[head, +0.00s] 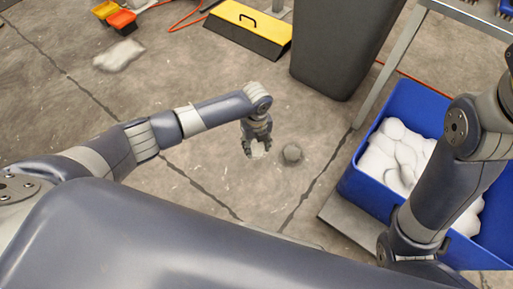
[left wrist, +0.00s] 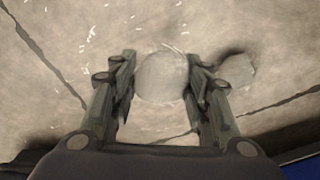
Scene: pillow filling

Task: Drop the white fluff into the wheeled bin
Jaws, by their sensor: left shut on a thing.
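My left gripper (head: 257,150) is shut on a small tuft of white fluff (head: 258,149), in the middle of the head view. In the left wrist view the pale round fluff (left wrist: 162,78) sits between the two fingers of my left gripper (left wrist: 160,85). The tall dark grey bin (head: 338,45) stands behind and to the right of this gripper, apart from it. Its opening and wheels are out of frame. My right arm reaches down over the blue crate's side; its gripper does not show.
A small greyish lump (head: 292,154) lies on the floor just right of my left gripper. The blue crate (head: 352,190) at right holds several white fluff pieces. A pale fluffy heap (head: 119,55), a yellow-topped box (head: 248,28) and a table leg (head: 388,68) also show.

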